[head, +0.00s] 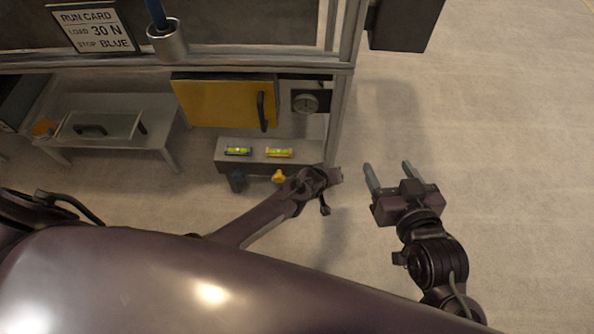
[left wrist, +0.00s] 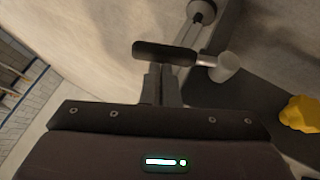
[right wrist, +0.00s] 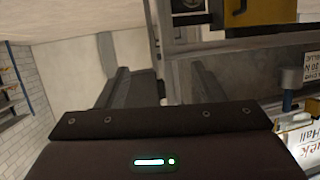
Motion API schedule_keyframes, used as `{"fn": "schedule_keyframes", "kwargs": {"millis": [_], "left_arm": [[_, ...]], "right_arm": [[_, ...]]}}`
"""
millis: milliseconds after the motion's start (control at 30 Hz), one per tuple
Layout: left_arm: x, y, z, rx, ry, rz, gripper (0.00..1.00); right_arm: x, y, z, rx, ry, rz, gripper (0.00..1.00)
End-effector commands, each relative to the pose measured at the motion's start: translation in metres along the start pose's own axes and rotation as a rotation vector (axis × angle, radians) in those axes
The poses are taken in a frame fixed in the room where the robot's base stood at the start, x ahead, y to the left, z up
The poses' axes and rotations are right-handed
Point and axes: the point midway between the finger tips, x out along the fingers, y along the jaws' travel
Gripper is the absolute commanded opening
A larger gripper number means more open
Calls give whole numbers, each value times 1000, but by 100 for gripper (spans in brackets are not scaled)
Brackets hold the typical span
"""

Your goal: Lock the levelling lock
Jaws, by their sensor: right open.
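A black bar-shaped handle (left wrist: 165,52) on a metal rod, possibly the levelling lock, lies across the tips of my left gripper (left wrist: 162,82) in the left wrist view. The two left fingers are close together and end at the handle; they do not appear to straddle it. In the head view the left arm's end (head: 318,180) is just right of a yellow knob (head: 279,176); its fingertips are not clear there. A dark blue knob (head: 237,180) is further left. My right gripper (head: 392,178) is open and empty, over bare floor to the right.
A yellow panel (head: 225,101) with a black handle and a round dial (head: 306,103) are behind. A low table (head: 155,110) stands left. The floor at right is free.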

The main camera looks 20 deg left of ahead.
Motion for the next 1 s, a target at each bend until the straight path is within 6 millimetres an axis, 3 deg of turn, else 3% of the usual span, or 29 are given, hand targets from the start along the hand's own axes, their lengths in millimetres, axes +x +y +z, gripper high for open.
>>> {"fn": "schedule_keyframes", "kwargs": {"millis": [600, 1000], "left_arm": [[0, 2, 0, 1, -1, 5, 0], [-10, 4, -9, 1, 0, 3, 0]], "right_arm": [[0, 0, 2, 0, -15, -1, 61], [-25, -9, 92, 20, -420, -17, 61]]}}
